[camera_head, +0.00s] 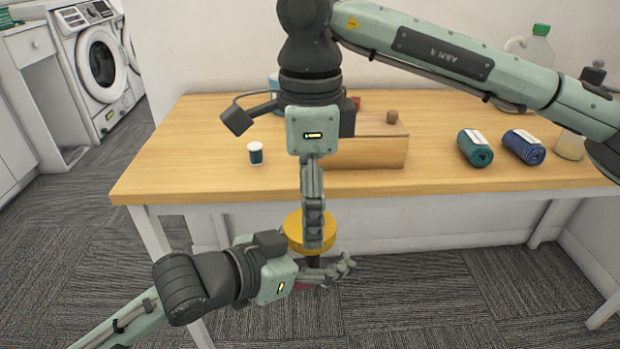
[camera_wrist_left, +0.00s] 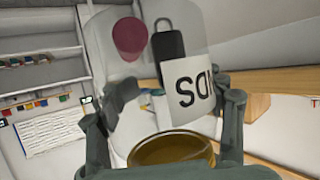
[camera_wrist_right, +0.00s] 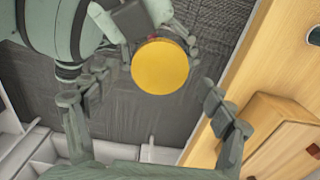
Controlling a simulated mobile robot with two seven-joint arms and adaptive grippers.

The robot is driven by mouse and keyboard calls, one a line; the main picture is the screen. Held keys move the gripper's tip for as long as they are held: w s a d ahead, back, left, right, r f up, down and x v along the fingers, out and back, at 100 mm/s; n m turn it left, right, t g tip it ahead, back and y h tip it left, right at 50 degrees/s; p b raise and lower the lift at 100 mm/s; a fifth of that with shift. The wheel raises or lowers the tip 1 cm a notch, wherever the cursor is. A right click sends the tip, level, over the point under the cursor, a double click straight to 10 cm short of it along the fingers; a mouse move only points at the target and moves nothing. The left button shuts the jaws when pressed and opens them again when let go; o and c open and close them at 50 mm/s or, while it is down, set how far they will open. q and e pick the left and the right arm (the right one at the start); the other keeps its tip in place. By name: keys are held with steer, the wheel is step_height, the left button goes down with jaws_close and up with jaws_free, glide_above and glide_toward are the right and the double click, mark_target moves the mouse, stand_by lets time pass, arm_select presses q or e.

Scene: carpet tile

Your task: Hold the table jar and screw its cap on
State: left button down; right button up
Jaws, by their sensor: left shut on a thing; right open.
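The round yellow cap (camera_head: 297,229) is level above my left gripper (camera_head: 325,270), in front of the table. My right gripper (camera_head: 313,225) points down over the cap. In the right wrist view its fingers (camera_wrist_right: 140,98) are spread, with the cap (camera_wrist_right: 160,66) showing between and beyond them, apart from both. How the cap sits on the jar is hidden.
The wooden table (camera_head: 210,180) lies behind both grippers. Open carpet floor lies below the grippers.

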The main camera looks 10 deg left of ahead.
steer(key=shift+f, duration=1.05)
steer(key=c, duration=1.3)
steer(key=o, duration=1.4)
steer(key=shift+r, duration=0.15)
step_height(320, 180, up, 12)
